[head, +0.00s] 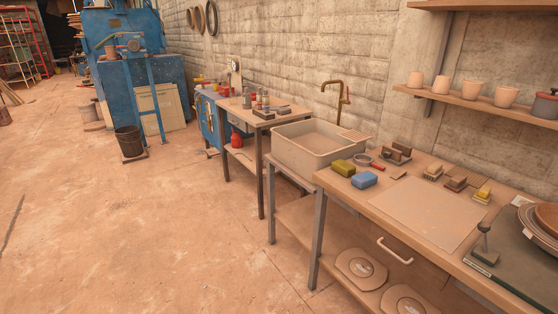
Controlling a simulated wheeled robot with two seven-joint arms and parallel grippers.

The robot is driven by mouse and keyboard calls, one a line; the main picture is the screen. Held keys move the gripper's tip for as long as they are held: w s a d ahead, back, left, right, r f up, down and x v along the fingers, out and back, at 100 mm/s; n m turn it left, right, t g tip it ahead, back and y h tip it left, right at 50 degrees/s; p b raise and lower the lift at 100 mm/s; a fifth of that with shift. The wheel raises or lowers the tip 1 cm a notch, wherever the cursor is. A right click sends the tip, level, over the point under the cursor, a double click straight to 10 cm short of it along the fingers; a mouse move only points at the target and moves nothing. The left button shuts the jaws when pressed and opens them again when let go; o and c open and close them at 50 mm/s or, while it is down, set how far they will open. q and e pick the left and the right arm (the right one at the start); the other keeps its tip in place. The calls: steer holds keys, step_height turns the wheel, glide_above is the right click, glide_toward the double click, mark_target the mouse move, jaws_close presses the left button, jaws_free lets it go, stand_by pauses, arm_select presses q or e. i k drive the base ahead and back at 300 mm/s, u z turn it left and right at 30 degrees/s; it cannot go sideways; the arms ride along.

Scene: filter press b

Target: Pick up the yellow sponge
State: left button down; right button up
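A yellow-green sponge-like block (343,168) lies on the workbench (390,240), near its left corner by the sink. It looks like the yellow sponge, its colour being olive in this light. A blue sponge (364,180) lies just to its right and a little nearer. A small bright yellow item (484,193) sits farther right on the bench; it is too small to name for sure. Neither of my grippers shows in the head view.
A flat pale board (428,214) covers the bench middle. A red-handled round tool (365,160) and several brushes or blocks lie behind the sponges. A deep sink (320,170) with a brass tap (340,95) stands left. The floor in front is clear.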

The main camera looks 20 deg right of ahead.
mark_target(343, 167)
steer(key=u, duration=0.55)
steer(key=i, duration=1.65)
steer(key=z, duration=1.1)
steer(key=i, duration=0.65)
steer(key=z, duration=0.75)
